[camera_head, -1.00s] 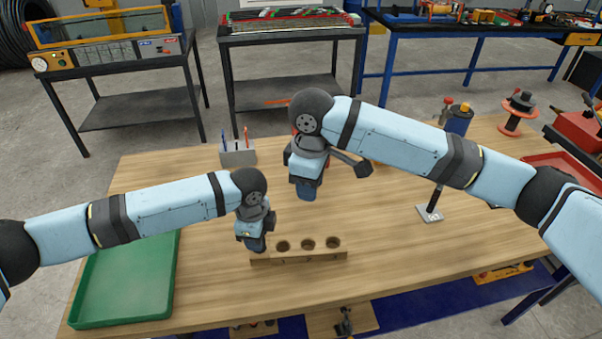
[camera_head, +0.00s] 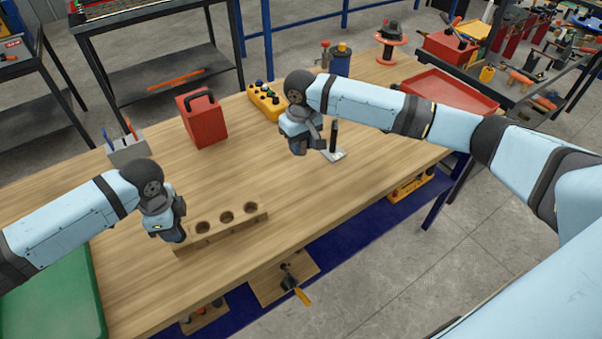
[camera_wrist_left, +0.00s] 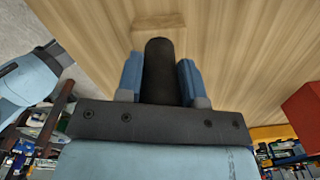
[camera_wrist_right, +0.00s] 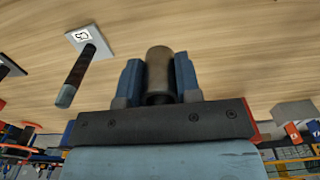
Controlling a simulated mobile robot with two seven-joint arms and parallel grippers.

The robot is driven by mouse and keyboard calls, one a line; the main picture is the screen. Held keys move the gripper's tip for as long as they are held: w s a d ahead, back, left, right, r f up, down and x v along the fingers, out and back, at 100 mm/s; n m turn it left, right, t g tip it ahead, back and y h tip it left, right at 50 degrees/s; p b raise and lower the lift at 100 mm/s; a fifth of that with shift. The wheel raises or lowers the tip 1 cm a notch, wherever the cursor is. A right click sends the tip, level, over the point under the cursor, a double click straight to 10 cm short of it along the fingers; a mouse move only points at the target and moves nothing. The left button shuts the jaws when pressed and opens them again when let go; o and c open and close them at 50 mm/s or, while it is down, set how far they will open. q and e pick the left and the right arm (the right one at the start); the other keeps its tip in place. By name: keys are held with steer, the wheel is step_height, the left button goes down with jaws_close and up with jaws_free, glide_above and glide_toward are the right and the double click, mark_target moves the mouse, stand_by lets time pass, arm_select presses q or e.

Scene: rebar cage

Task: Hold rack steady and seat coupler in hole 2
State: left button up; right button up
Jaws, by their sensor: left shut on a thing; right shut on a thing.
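The wooden rack (camera_head: 222,235) lies near the table's front edge, with three round open holes showing; my left gripper hides its left end. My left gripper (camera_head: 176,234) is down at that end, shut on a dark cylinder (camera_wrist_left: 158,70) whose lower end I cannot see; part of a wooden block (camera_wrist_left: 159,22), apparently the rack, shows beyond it. My right gripper (camera_head: 299,148) is behind and right of the rack, shut on a brownish-grey cylinder (camera_wrist_right: 159,68), apparently the coupler. It is apart from the rack.
A dark rod on a square plate (camera_head: 338,156) stands just right of my right gripper. A red box (camera_head: 203,122), a yellow button box (camera_head: 266,99) and a grey pen holder (camera_head: 128,149) stand behind. A green tray (camera_head: 55,300) lies left, a red tray (camera_head: 450,92) back right.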

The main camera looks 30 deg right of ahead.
mark_target(301, 176)
step_height(301, 176, down, 9)
steer(key=shift+f, duration=0.1)
stand_by(0.3)
steer(key=shift+f, duration=0.1)
steer(key=o, duration=1)
steer(key=shift+o, duration=0.2)
